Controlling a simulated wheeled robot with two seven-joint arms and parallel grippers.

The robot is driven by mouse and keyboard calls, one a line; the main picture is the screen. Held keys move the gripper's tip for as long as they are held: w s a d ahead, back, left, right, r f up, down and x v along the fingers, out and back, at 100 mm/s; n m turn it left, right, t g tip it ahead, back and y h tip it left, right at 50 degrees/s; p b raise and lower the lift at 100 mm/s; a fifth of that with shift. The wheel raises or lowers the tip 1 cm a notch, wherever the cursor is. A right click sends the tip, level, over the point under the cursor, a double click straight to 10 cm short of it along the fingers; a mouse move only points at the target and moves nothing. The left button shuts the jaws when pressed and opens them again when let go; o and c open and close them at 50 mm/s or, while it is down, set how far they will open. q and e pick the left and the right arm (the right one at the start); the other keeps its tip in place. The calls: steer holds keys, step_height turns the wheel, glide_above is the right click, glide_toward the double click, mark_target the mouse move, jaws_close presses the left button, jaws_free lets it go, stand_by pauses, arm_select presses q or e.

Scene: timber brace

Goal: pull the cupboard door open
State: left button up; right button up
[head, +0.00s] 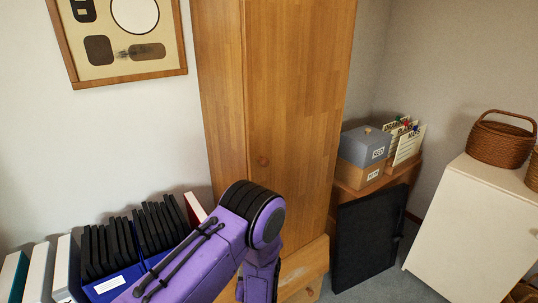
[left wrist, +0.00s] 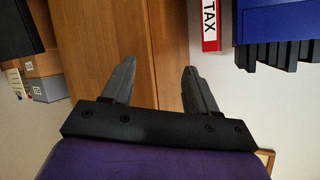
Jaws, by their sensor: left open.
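The cupboard is a tall wooden piece in the middle of the head view. I see nothing between the fingers, and the knob does not show there. My right gripper is not in view.
Several binders and dark folders (head: 125,245) stand left of the cupboard; a red TAX binder (left wrist: 211,25) shows in the wrist view. To the right are stacked boxes (head: 365,146), a black panel (head: 365,240) and a white cabinet (head: 470,230) with a basket (head: 500,141).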

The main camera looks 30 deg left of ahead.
arm_select(q)
steer(key=w+r+n+y+p, duration=0.1)
steer(key=w+r+y, duration=0.2)
steer(key=w+r, duration=0.5)
steer(key=w+r+n+y+p, duration=0.15)
steer(key=w+r, duration=0.35)
steer(key=r, duration=0.5)
steer(key=n+g+y, duration=0.3)
glide_toward(267, 164)
steer(key=p+x, duration=0.2)
steer(key=x, duration=0.8)
steer(key=shift+a+r+p, duration=0.1)
steer(key=shift+a+p, duration=0.05)
steer(key=shift+p, duration=0.25)
steer(key=shift+w+a, duration=0.2)
steer(key=shift+a, duration=0.15)
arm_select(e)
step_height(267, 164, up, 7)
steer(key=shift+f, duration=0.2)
arm_select(q)
steer(key=shift+m, duration=0.25)
jaws_close()
steer(key=shift+s+d, duration=0.1)
